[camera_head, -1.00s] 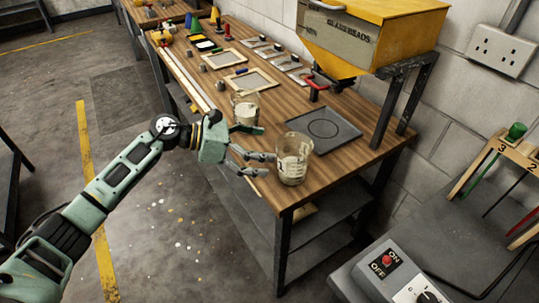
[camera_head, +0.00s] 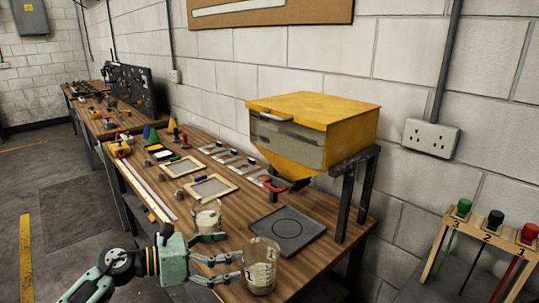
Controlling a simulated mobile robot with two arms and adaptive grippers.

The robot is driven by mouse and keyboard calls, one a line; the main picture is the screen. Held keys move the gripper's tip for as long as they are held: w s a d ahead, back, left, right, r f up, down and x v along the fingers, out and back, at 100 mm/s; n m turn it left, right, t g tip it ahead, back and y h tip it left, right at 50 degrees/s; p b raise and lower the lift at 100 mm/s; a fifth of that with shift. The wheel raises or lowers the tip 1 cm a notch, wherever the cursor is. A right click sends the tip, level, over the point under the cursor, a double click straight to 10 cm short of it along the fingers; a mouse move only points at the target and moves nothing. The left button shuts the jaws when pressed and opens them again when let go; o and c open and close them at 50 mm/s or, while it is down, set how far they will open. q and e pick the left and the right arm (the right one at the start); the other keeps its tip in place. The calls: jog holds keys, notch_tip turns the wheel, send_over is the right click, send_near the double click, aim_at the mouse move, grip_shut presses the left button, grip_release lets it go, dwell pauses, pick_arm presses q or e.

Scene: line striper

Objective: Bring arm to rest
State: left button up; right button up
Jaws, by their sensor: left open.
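My left arm comes in from the lower left, and its pale green left gripper (camera_head: 238,269) is at the near edge of the wooden workbench (camera_head: 312,262). The gripper is open. Its fingers point right, toward a clear beaker (camera_head: 261,268) with pale contents that stands at the bench's front corner. I cannot tell whether a fingertip touches the beaker. A second beaker (camera_head: 207,217) with pale contents stands behind the gripper, partly hidden by its upper finger. My right gripper is not in view.
A dark square plate (camera_head: 287,229) lies right of the beakers. A yellow hopper (camera_head: 315,115) stands on a black frame at the back. Wooden frames (camera_head: 212,187) and small parts lie farther left. A rack with coloured handles (camera_head: 487,240) is at right. Open floor lies left.

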pick_arm(q)
notch_tip(320, 180, up, 4)
jog(key=d+f+n+t, duration=0.1)
jog(key=d+n+t, duration=0.1)
jog(key=n+t, duration=0.45)
jog(key=s+a+f+n+t+y, duration=0.1)
jog(key=s+a+f+n+y, duration=0.45)
jog(key=n, duration=0.95)
jog(key=s+a+f+n+y, duration=0.2)
jog(key=a+f+n+y, duration=0.4)
jog(key=n+y, duration=0.6)
jog(key=s+d+f+n+g+h, duration=0.1)
jog(key=s+f+n+g, duration=0.3)
jog(key=s, duration=0.5)
jog(key=s+f+n+g+h, duration=0.1)
jog(key=s+f+n+g, duration=0.3)
jog(key=s, duration=0.5)
jog(key=s+d+f+n+g+h, duration=0.1)
jog(key=s+f+n+g+h, duration=0.25)
jog(key=s, duration=0.55)
notch_tip(320, 180, down, 28)
jog(key=s+g+y, duration=0.1)
jog(key=y, duration=0.1)
jog(key=s+a+f+g, duration=0.1)
jog(key=s+a+f, duration=0.1)
jog(key=s+f, duration=1.3)
jog(key=shift+s+a, duration=0.35)
jog(key=shift+s, duration=0.25)
